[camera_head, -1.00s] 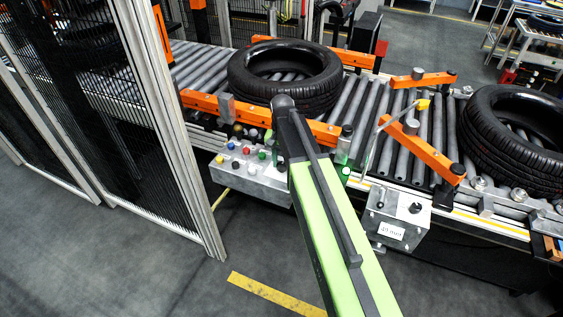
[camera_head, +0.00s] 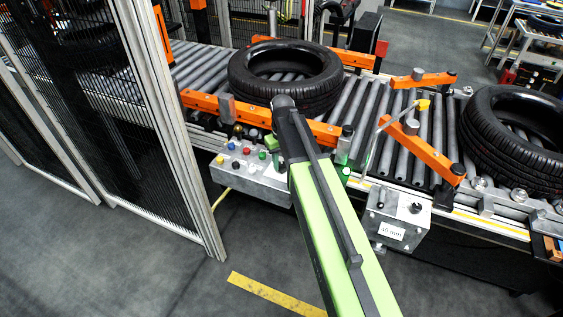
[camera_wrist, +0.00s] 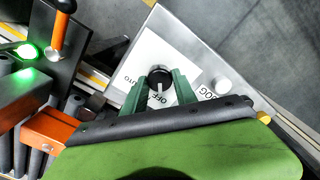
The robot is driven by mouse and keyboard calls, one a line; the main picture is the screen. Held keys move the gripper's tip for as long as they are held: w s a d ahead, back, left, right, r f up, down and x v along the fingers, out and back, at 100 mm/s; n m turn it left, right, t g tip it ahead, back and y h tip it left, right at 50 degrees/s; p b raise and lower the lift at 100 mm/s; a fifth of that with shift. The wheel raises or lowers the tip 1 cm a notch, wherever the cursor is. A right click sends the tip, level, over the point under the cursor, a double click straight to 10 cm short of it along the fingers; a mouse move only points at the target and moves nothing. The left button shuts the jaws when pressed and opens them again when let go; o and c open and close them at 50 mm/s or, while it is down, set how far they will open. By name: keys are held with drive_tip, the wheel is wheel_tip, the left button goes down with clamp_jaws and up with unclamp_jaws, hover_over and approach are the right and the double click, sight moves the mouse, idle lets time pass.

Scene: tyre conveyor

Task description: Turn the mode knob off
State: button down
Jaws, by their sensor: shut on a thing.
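The mode knob (camera_wrist: 159,73) is round and black with a pale pointer mark, on a white label plate (camera_wrist: 137,67) in the wrist view. The letters OFF and AUTO show beside it, with JOG partly readable to the right. The pointer mark faces the lower edge of the picture, near OFF. My gripper (camera_wrist: 159,82) has its green fingers on either side of the knob and is shut on it. In the head view the knob is not visible, and my arm covers part of the conveyor side. A small green part of my gripper shows beside the arm's end.
A grey button box (camera_head: 255,168) sits left of my arm and a box with a numbered label (camera_head: 397,218) right of it. Tyres (camera_head: 285,78) lie on the rollers between orange guide rails. A mesh fence (camera_head: 115,100) stands at left. The front floor is open.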

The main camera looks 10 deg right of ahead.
sight(282, 164)
drive_tip(key=shift+n, duration=0.6)
drive_tip(key=c, duration=1)
unclamp_jaws()
drive_tip(key=shift+o, duration=0.2)
wheel_tip(282, 164, up, 17)
drive_tip(key=p, duration=1.7)
drive_tip(key=shift+r, duration=0.2)
